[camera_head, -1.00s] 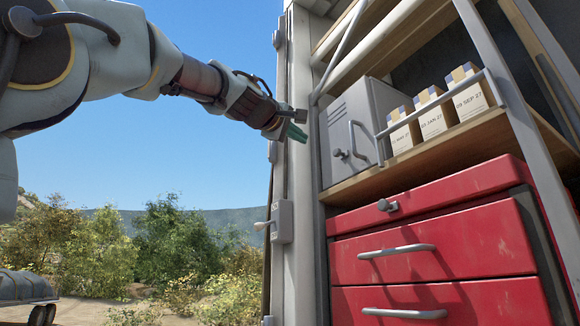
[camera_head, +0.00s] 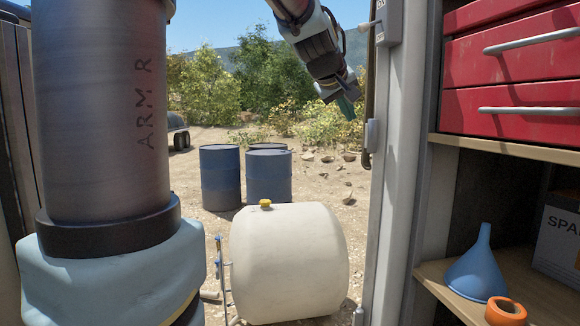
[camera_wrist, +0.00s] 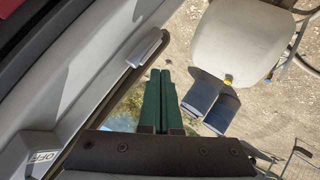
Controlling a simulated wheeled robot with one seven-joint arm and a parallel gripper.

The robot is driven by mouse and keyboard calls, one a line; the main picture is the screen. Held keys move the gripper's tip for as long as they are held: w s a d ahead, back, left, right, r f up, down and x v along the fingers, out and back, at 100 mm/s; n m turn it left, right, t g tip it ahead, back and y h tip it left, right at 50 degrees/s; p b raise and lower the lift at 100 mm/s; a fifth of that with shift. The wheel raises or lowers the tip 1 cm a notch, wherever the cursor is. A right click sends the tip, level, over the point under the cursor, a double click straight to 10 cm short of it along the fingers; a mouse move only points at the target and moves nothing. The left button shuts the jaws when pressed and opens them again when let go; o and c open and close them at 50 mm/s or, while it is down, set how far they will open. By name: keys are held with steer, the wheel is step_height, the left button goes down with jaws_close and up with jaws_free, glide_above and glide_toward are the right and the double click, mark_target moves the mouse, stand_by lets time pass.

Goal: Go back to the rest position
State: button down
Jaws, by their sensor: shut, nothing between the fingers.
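My gripper (camera_head: 346,104) hangs in the upper middle of the head view, pointing down and to the right. Its green fingers are together with nothing between them. In the wrist view the two green fingers (camera_wrist: 161,100) lie side by side, closed. The gripper is just left of the grey cabinet post (camera_head: 393,180), apart from it in the head view. My upper arm, marked ARM R, fills the left of the head view.
Red drawers (camera_head: 515,75) stand at right, above a shelf with a blue funnel (camera_head: 478,268) and an orange ring (camera_head: 506,311). A cream tank (camera_head: 290,265) stands below, with blue barrels (camera_head: 220,178) behind it. Open sandy ground lies beyond.

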steer(key=s+a+f+g+y, duration=0.2)
steer(key=a+f, duration=0.4)
steer(key=f, duration=0.6)
steer(key=s+a+f+m+g+y, duration=0.1)
steer(key=s+a+f+g+y, duration=0.1)
steer(key=s+a+f, duration=0.5)
steer(key=s+a+f+m+g+y, duration=0.1)
steer(key=s+a+f, duration=0.6)
steer(key=f, duration=0.8)
steer(key=s+m+g, duration=0.1)
steer(key=s+g, duration=0.1)
steer(key=s, duration=0.1)
steer(key=shift+a+g+y, duration=0.35)
steer(key=shift+g+y, duration=0.05)
steer(key=shift+f, duration=0.1)
